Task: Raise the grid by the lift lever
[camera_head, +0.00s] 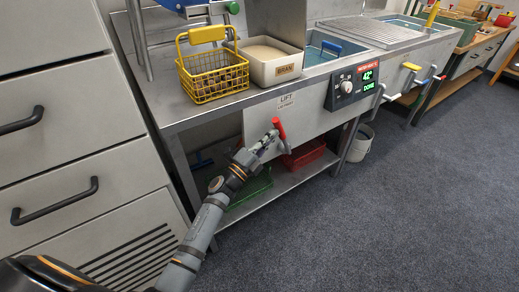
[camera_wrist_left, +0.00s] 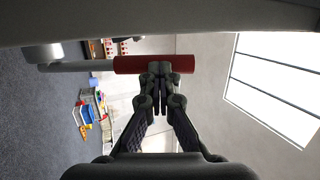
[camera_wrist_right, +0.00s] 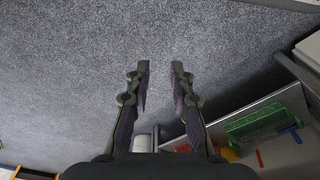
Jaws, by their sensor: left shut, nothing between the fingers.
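The lift lever has a red handle (camera_head: 278,127) and hangs at the counter's front, below a LIFT label (camera_head: 286,100). In the left wrist view the red handle (camera_wrist_left: 128,65) lies across the picture on a grey rod (camera_wrist_left: 80,67). My left gripper (camera_head: 270,139) is at the handle; its closed fingertips (camera_wrist_left: 159,70) overlap the handle's edge in view, with nothing between them. I cannot tell whether they touch it. A slatted metal grid (camera_head: 360,31) lies at the counter's top right. My right gripper (camera_wrist_right: 160,68) is open and empty, over the grey floor.
A yellow wire basket (camera_head: 213,77) of brown chestnuts and a BRAN box (camera_head: 273,70) stand on the counter. A control panel (camera_head: 354,84) shows 42° and DONE. A red crate (camera_head: 304,153) sits on the lower shelf. Open floor (camera_head: 400,200) lies right.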

